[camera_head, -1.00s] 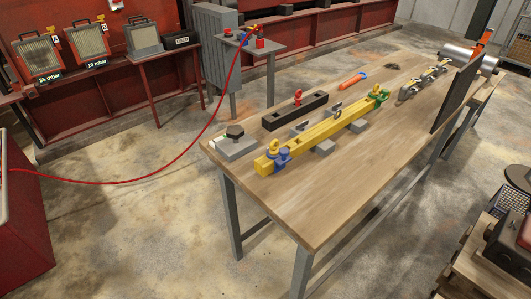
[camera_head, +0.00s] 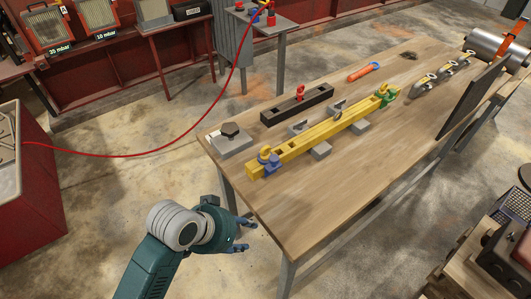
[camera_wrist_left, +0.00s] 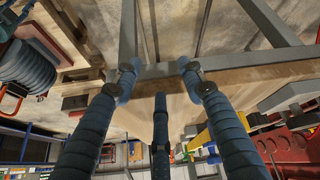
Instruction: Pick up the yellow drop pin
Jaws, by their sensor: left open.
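A yellow beam (camera_head: 318,134) lies along the wooden workbench on grey supports. At its near end is a blue fitting (camera_head: 270,163) with a small yellow pin head (camera_head: 264,154) on top. At its far end is a green fitting (camera_head: 388,97) with a yellow piece (camera_head: 382,89) above it. The pins' shafts are hidden. My left gripper (camera_head: 246,234) is open and empty, in front of the bench's near left corner, below and apart from the yellow beam. In the left wrist view its dark blue fingers (camera_wrist_left: 158,80) are spread with nothing between them. My right gripper is not in view.
The workbench (camera_head: 340,195) has a clear front strip. A grey block with a black knob (camera_head: 230,131), a black bar (camera_head: 297,104) and an orange tool (camera_head: 363,72) lie on it. A dark panel (camera_head: 472,100) stands at right. A red hose (camera_head: 140,155) hangs at left.

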